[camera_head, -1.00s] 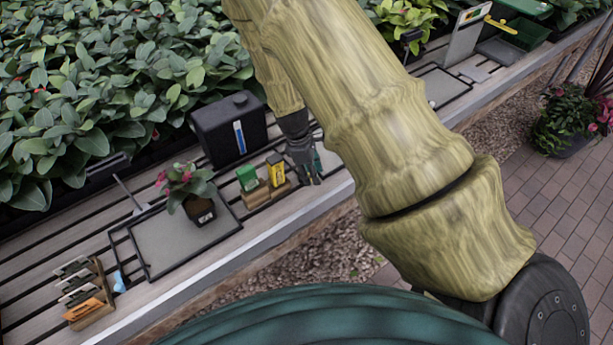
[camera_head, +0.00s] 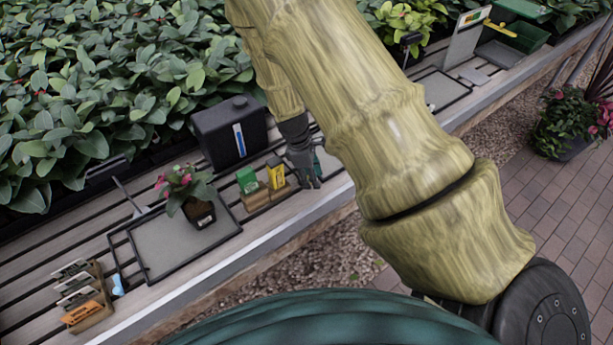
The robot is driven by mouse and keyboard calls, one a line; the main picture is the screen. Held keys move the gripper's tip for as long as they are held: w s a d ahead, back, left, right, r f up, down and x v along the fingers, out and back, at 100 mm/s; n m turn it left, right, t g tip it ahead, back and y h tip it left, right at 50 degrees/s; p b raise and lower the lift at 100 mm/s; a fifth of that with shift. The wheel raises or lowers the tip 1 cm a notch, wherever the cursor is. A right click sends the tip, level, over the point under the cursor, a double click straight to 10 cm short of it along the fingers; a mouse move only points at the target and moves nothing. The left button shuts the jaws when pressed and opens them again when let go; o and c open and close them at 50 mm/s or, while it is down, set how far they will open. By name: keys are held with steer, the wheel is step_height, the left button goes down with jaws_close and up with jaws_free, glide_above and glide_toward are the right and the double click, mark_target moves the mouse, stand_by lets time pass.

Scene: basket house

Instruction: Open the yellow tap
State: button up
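I cannot surely pick out a yellow tap. A small yellow piece (camera_head: 502,28) sticks out by the green bin at the far top right, too small to identify. My gripper (camera_head: 309,178) is dark grey and points down over the bench, just right of a yellow box (camera_head: 276,173). It is far to the left of the yellow piece. A bit of teal shows beside its fingers. The fingers are small and overlap, so whether they are open or shut on something is unclear. My thick yellowish arm covers the middle of the bench.
A black tank (camera_head: 230,133) stands behind a green box (camera_head: 247,181). A potted pink flower (camera_head: 188,195) stands on a framed tray (camera_head: 165,249). Card holders (camera_head: 84,299) sit at the left end. Dense leafy plants line the back. A green bin (camera_head: 514,44) is at the far right.

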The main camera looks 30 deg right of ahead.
steer(key=shift+w+d, duration=0.35)
steer(key=shift+w, duration=0.1)
steer(key=shift+s+a+r+p, duration=0.15)
steer(key=shift+s+p, duration=0.15)
steer(key=shift+p, duration=0.05)
steer(key=shift+r+p, duration=2.5)
steer(key=shift+r, duration=0.9)
steer(key=shift+f, duration=0.15)
